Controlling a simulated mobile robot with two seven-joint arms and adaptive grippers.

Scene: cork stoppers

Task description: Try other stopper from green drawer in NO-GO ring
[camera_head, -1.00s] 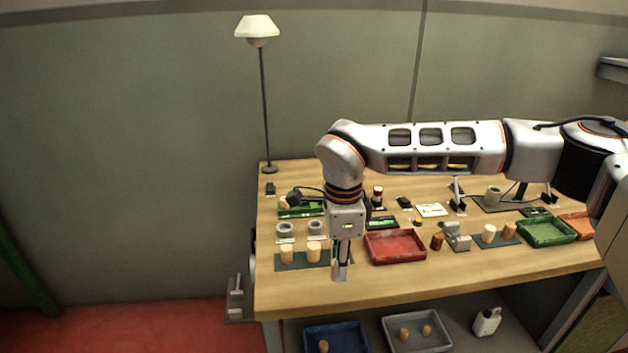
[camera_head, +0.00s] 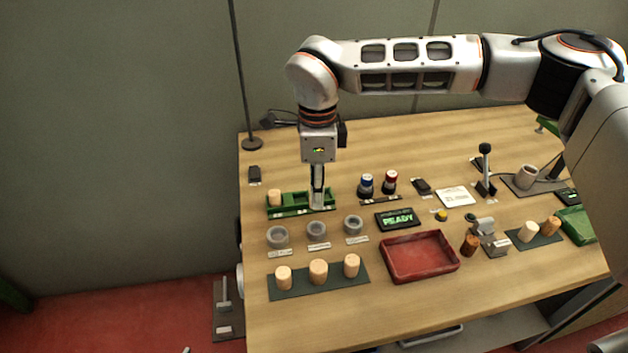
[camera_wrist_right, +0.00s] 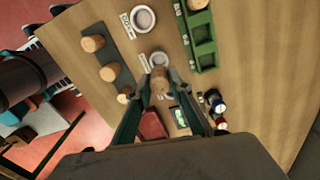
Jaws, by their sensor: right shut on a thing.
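My right gripper (camera_head: 317,203) points down, in front of the right end of the green drawer (camera_head: 290,211) in the head view. In the wrist view its fingers (camera_wrist_right: 160,83) are shut on a cork stopper (camera_wrist_right: 160,80); its height above the table is hard to tell. Another stopper (camera_head: 274,197) stands in the drawer's left compartment. Three grey rings stand in a row in front of the drawer: left (camera_head: 277,237), middle (camera_head: 317,233) and right (camera_head: 353,225). Their labels are too small to read. My left gripper is not in view.
Three stoppers (camera_head: 318,271) stand on a dark mat (camera_head: 300,287) in front of the rings. A red tray (camera_head: 420,257) and a display reading READY (camera_head: 397,219) are to the right. A lamp pole (camera_head: 243,80) stands at the back left.

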